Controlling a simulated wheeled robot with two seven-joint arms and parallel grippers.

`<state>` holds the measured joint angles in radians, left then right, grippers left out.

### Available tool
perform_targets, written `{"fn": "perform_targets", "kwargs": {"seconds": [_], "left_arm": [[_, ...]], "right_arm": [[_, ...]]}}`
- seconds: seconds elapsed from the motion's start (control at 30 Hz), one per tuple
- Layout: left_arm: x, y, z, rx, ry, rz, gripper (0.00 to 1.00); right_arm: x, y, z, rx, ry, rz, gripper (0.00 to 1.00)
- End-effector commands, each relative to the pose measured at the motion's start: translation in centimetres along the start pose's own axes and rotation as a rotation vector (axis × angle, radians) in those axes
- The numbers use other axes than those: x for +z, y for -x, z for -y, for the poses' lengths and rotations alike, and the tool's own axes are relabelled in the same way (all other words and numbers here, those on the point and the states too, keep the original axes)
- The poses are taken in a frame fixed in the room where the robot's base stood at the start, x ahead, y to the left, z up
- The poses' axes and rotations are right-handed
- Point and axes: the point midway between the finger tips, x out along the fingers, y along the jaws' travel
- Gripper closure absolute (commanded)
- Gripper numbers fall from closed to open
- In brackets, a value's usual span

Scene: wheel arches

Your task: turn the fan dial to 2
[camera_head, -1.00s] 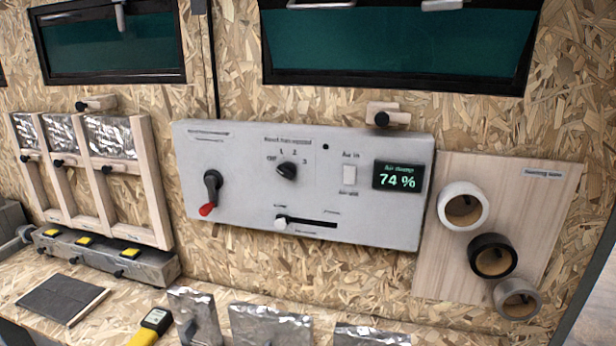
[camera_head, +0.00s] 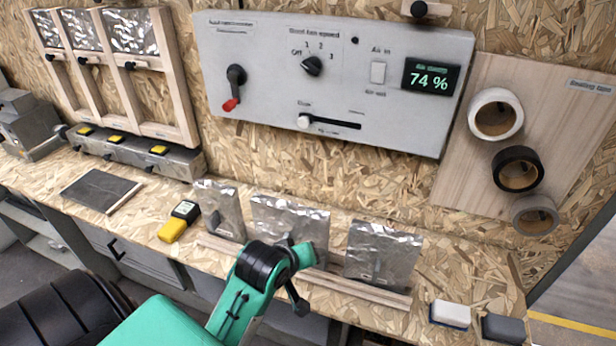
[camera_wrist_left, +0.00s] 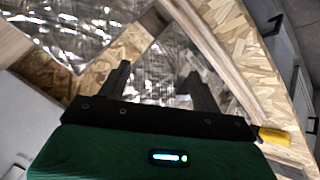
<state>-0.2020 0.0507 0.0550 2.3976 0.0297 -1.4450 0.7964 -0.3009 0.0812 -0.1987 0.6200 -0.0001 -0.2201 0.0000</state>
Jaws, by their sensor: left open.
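The fan dial (camera_head: 312,66) is a black knob on the grey control panel (camera_head: 270,95), below a fan speed label with marks Off, 1, 2 and 3. Its pointer is too small to read surely. My left arm comes in from the lower left. My left gripper (camera_head: 297,285) is low over the bench front, well below the dial and apart from it. In the left wrist view the gripper (camera_wrist_left: 158,80) has its two dark fingers apart, with nothing between them but foil behind. The dial is not in that view. My right gripper is not in view.
The panel also has a red-tipped lever (camera_head: 234,88), a slider (camera_head: 304,122), a white switch (camera_head: 378,72) and a display (camera_head: 431,78) reading 74 %. Foil sheets (camera_head: 383,255) stand on the bench below. Tape rolls (camera_head: 496,114) hang at right. The space before the panel is clear.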

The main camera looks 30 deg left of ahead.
Motion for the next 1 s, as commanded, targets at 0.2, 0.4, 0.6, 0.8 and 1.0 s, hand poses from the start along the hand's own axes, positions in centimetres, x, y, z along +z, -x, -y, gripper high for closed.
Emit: {"fn": "perform_targets", "kwargs": {"seconds": [0.2,0.4,0.6,0.8,1.0], "left_arm": [[-10.3,4.0,-5.5,0.211,0.557,-0.176,0.35],[-18.5,8.3,-9.3,0.470,1.066,-0.234,0.35],[-25.2,13.2,-11.7,0.754,1.515,-0.186,0.35],[-28.6,16.3,-12.7,0.932,1.768,-0.104,0.35],[-29.8,16.6,-13.1,0.970,1.823,-0.081,0.35]], "right_arm": [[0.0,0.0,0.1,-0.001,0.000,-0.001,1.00],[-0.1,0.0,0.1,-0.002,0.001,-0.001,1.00],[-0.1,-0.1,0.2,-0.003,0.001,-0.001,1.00],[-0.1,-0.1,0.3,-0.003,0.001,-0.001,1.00],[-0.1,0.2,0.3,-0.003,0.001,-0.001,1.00]]}}
